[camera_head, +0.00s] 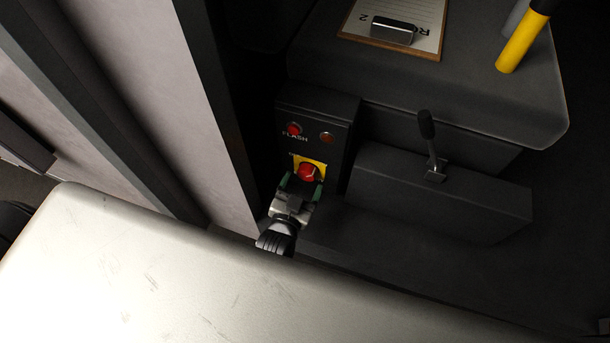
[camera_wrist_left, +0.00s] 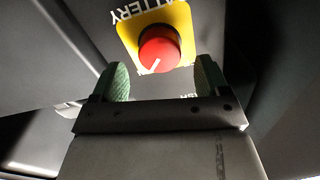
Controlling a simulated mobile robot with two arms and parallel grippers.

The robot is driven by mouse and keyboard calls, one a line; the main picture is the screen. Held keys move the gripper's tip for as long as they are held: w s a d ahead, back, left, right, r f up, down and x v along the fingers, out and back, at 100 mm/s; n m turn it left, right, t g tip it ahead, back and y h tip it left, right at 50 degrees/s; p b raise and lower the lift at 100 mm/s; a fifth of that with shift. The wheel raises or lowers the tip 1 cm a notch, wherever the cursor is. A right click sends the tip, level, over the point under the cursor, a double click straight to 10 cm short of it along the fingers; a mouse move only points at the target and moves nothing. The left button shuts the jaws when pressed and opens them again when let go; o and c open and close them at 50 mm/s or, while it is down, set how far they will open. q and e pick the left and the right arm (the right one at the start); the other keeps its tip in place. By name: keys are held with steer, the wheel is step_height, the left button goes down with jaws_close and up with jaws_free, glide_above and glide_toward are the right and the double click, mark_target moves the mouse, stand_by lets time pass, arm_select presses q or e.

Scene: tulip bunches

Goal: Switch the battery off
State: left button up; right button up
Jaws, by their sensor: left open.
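The battery switch is a round red knob (camera_head: 309,172) on a yellow plate (camera_head: 322,162), low on a dark panel box (camera_head: 343,107). In the left wrist view the knob (camera_wrist_left: 159,49) has a white pointer line toward its lower left, and the yellow plate (camera_wrist_left: 185,18) reads "BATTERY". My left gripper (camera_head: 302,186) is open just in front of the knob. In the left wrist view its green fingertips (camera_wrist_left: 161,80) stand apart to either side, below the knob. I see no contact with it. My right gripper is not in view.
Above the switch are a red button (camera_head: 294,129) labelled "FLASH" and an amber lamp (camera_head: 327,138). A lever (camera_head: 430,140) stands on a dark box to the right. A clipboard (camera_head: 427,52) lies on the seat-like block. A pale surface (camera_head: 150,270) fills the lower left.

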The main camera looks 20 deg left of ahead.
arm_select(q)
steer(key=shift+w, duration=1.3)
steer(key=shift+c, duration=0.7)
steer(key=c, duration=0.8)
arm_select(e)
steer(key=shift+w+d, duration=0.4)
